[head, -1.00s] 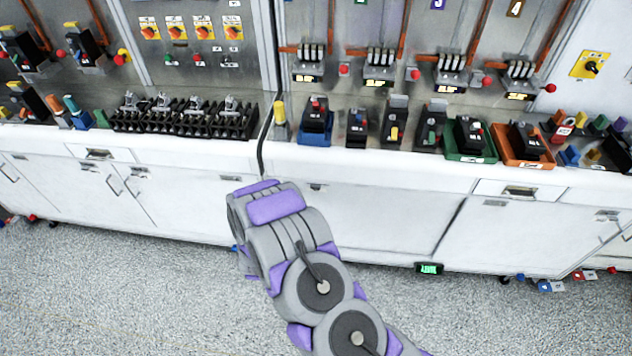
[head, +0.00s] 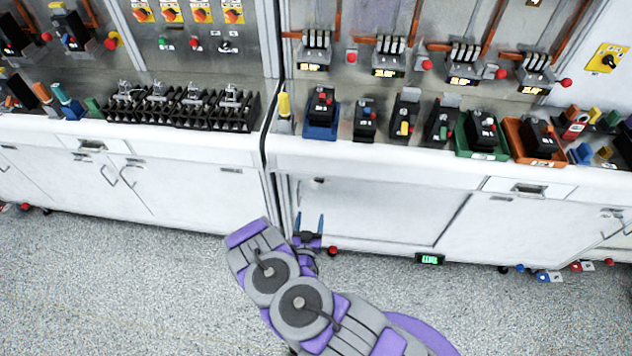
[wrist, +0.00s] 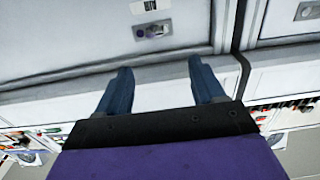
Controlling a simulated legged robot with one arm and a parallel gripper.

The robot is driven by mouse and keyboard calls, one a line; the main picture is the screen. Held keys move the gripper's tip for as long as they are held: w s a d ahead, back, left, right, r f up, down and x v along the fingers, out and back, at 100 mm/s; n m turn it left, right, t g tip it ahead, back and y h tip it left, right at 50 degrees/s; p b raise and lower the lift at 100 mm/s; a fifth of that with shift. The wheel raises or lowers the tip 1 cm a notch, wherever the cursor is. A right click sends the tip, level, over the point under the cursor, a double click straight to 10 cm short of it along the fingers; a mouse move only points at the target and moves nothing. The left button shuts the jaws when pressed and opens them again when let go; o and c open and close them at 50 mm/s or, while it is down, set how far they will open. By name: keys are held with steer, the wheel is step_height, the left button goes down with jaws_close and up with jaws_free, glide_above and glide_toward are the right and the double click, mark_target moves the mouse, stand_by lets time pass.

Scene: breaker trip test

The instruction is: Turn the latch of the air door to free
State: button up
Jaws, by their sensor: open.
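The white door panel (head: 375,212), seemingly the air door, is low in the bench front, right of the vertical seam. A small dark latch (head: 318,180) sits near its top left corner. In the wrist view a grey latch plate (wrist: 153,30) with a small knob shows on a pale panel (wrist: 70,35), beyond the fingers. The latch's exact setting is too small to read. My gripper (head: 309,226) is in front of the panel's lower left, below the latch. Its two blue fingers (wrist: 159,88) are apart with nothing between them, clear of the latch.
The white counter (head: 390,160) overhangs above and carries several breakers, including one in a blue tray (head: 320,133). Drawers and cabinet doors flank the panel. A green lit display (head: 430,259) and a red knob (head: 333,251) are near the floor. The grey floor (head: 130,290) is open.

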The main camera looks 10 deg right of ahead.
glide_toward(318, 181)
steer(key=w+d, duration=0.1)
steer(key=d, duration=0.1)
steer(key=x, duration=0.8)
steer(key=shift+w+a+b, duration=0.2)
steer(key=shift+a+b, duration=0.2)
steer(key=shift+b, duration=0.05)
steer(key=shift+a+f, duration=0.1)
steer(key=shift+c, duration=0.2)
steer(key=shift+a, duration=0.35)
steer(key=c, duration=0.5)
steer(key=shift+d, duration=0.15)
steer(key=c, duration=0.5)
